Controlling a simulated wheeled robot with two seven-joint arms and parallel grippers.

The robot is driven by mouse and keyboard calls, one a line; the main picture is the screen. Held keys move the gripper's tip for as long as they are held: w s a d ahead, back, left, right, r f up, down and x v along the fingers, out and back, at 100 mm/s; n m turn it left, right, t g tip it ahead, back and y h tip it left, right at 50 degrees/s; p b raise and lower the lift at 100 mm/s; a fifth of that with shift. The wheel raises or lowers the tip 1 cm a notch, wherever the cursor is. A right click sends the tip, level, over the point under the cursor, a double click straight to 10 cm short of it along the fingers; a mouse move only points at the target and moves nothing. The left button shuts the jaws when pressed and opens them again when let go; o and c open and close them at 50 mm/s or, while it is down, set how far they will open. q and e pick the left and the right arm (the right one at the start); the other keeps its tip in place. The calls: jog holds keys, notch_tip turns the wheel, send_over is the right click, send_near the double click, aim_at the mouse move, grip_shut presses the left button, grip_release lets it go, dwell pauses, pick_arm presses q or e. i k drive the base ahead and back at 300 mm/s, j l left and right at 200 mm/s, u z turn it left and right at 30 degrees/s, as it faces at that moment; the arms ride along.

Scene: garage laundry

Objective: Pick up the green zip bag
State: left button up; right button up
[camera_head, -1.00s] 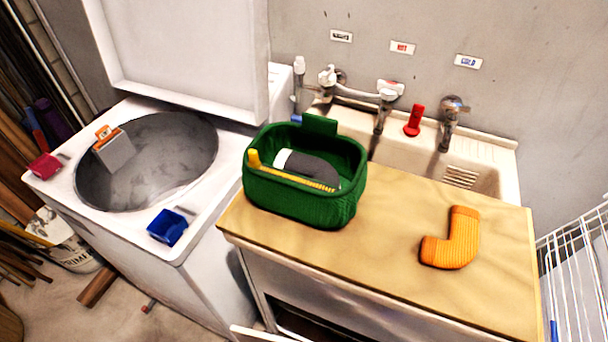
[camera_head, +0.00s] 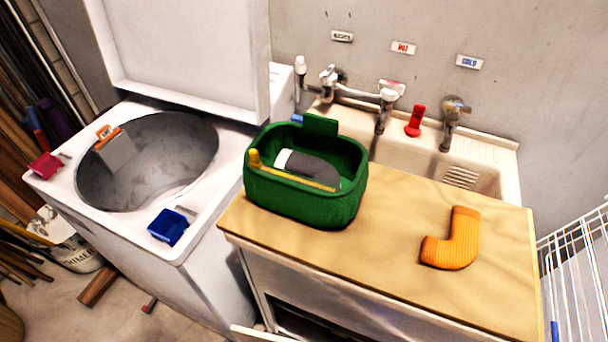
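The green zip bag (camera_head: 305,203) stands upright and open at the left end of the wooden counter (camera_head: 390,230). A raised green flap (camera_head: 320,124) shows at its back rim. Inside it lie a dark grey rounded thing with a white end (camera_head: 312,166) and a yellow stick-like thing (camera_head: 290,176). A small blue thing (camera_head: 297,118) shows at its back rim. Neither of my grippers is in view.
An orange ribbed elbow piece (camera_head: 453,240) lies on the counter's right part. Behind are a sink with taps (camera_head: 385,92) and a red thing (camera_head: 415,120). At left is an open washer (camera_head: 205,215) with a blue box (camera_head: 167,227) on its edge. A white wire rack (camera_head: 585,265) stands right.

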aim_at(317, 203)
jog(key=j+z, duration=0.25)
jog(key=k+j+z, duration=0.2)
jog(key=j, duration=0.15)
jog(key=j+z, duration=0.25)
jog(key=k+j+z, duration=0.1)
jog(key=z, duration=0.4)
jog(key=k+j+z, duration=0.15)
jog(key=z, duration=0.3)
jog(key=k+j+z, duration=0.1)
jog(key=z, duration=0.4)
jog(key=k+l, duration=0.05)
jog(key=k, duration=0.05)
